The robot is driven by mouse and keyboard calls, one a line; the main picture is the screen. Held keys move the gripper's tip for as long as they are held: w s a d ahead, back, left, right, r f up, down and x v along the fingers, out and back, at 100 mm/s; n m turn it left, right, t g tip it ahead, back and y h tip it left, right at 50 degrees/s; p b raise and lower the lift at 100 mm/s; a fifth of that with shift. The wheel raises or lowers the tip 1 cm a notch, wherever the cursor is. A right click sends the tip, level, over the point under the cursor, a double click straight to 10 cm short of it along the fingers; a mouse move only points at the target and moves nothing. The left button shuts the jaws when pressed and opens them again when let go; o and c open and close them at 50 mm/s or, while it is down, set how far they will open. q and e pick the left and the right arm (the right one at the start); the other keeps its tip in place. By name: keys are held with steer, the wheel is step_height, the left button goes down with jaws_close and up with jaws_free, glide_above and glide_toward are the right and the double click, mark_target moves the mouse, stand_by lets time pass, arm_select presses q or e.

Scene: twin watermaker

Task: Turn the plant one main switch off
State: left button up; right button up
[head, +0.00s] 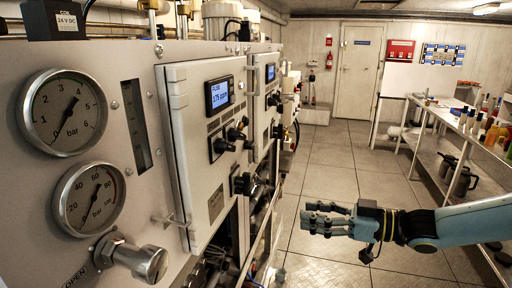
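The near control panel (205,190) is a pale door on the left with a lit blue display (219,94). Below the display are black rotary knobs: one knob (222,146), another knob (236,134) and a lower knob (243,184). Their labels are too small to read, so I cannot tell which is the plant one main switch or its position. A second panel (262,105) with its own display stands farther back. My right gripper (308,217) is right of the panels, apart from them, with its fingers extended, open and empty. My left gripper is not in view.
Two round gauges (62,112) (90,199), a metal valve knob (145,262) and a small handle (170,221) are on the near left face. The tiled aisle (330,165) is clear. Shelves (440,115) with bottles and jugs stand right; a door (358,72) is at the back.

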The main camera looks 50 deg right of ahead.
mark_target(243, 184)
steer(key=a+r+y+p, duration=0.1)
steer(key=a+r+y, duration=0.15)
steer(key=r, duration=0.45)
arm_select(q)
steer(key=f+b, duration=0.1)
steer(key=b, duration=0.2)
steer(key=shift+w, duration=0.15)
arm_select(e)
steer(key=x, duration=1.1)
steer(key=shift+a+n, duration=0.3)
steer(key=shift+n, duration=0.1)
steer(key=shift+r, duration=0.1)
steer(key=shift+c, duration=0.2)
jaws_close()
